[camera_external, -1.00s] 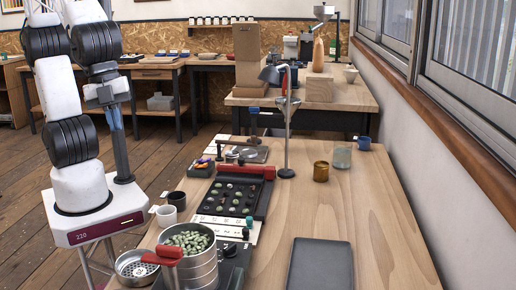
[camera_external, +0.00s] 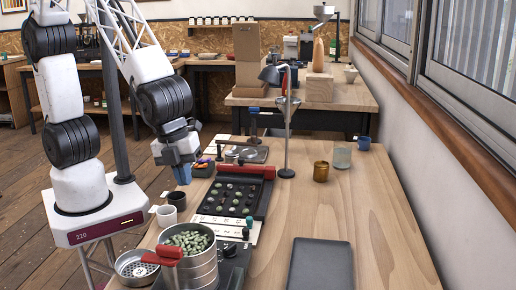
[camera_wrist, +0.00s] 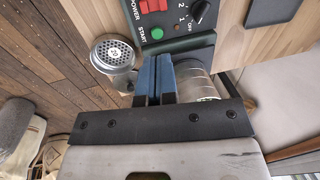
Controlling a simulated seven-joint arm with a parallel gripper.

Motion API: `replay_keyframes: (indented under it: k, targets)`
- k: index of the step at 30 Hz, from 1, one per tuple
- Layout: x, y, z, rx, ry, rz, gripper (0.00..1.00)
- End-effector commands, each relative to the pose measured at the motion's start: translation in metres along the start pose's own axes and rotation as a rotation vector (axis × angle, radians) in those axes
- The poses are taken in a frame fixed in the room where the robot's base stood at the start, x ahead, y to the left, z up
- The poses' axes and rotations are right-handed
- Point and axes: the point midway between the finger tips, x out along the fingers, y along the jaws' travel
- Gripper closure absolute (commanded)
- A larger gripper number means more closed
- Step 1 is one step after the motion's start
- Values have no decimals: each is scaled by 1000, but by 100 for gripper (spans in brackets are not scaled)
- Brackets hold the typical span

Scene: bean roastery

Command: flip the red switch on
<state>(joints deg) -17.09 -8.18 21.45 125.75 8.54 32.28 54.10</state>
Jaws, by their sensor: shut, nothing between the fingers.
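The red switch (camera_wrist: 153,5) is at the top edge of the wrist view, on a dark control panel (camera_wrist: 170,39), and is partly cut off. I cannot tell whether it is on or off. A green START button (camera_wrist: 157,33) and a black dial (camera_wrist: 199,12) are beside it. My gripper (camera_wrist: 154,60) is shut and empty, its blue fingers together and apart from the switch. In the external view my gripper (camera_external: 183,178) hangs pointing down at the table's left side, above the small cups. I cannot make out the switch in that view.
A metal pot of green beans (camera_external: 188,243) with a red handle (camera_external: 165,257) stands at the front, beside a perforated strainer (camera_external: 135,267). Near my gripper are a dark cup (camera_external: 177,200), a white cup (camera_external: 166,217) and a black bean tray (camera_external: 235,193).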

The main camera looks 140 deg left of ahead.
Motion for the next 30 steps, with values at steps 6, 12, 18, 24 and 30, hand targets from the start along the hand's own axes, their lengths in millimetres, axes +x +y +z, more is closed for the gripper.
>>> replay_keyframes:
  k: [6,12,18,24,30]
  targets:
    - [8,-5,1,19,-3,1,100]
    - [8,-5,1,20,-3,1,100]
    - [9,-5,1,20,-3,1,100]
    - [17,-5,1,19,-4,2,100]
    - [37,-4,2,20,-4,4,100]
